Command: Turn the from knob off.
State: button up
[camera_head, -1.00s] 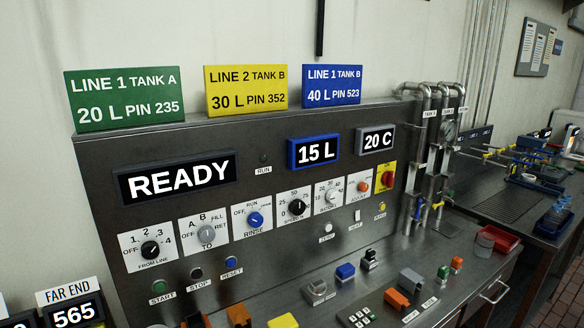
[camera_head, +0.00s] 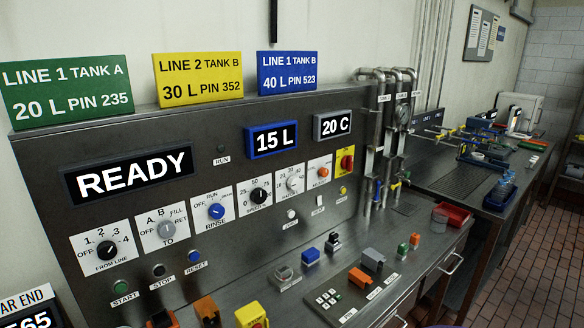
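The FROM LINE knob (camera_head: 107,250) is a black round knob on a white plate at the lower left of the steel panel. Its plate is marked OFF, 1, 2, 3 and 4. The pointer is too small to read surely. Right of it is the grey TO knob (camera_head: 167,230), marked OFF, A, B, FILL and RET. The blue RINSE knob (camera_head: 217,211) follows further right. The display (camera_head: 130,174) above reads READY. My gripper is not in view, and nothing covers the FROM LINE knob.
START (camera_head: 120,287), STOP (camera_head: 159,270) and RESET (camera_head: 194,256) buttons sit below the knobs. The console's sloped top carries a keypad (camera_head: 330,299) and several coloured blocks. Pipes (camera_head: 385,140) stand at the panel's right end. Brick floor (camera_head: 520,240) shows clear at the right.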

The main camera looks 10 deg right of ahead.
aim_at(107, 250)
jog(key=u, duration=1.3)
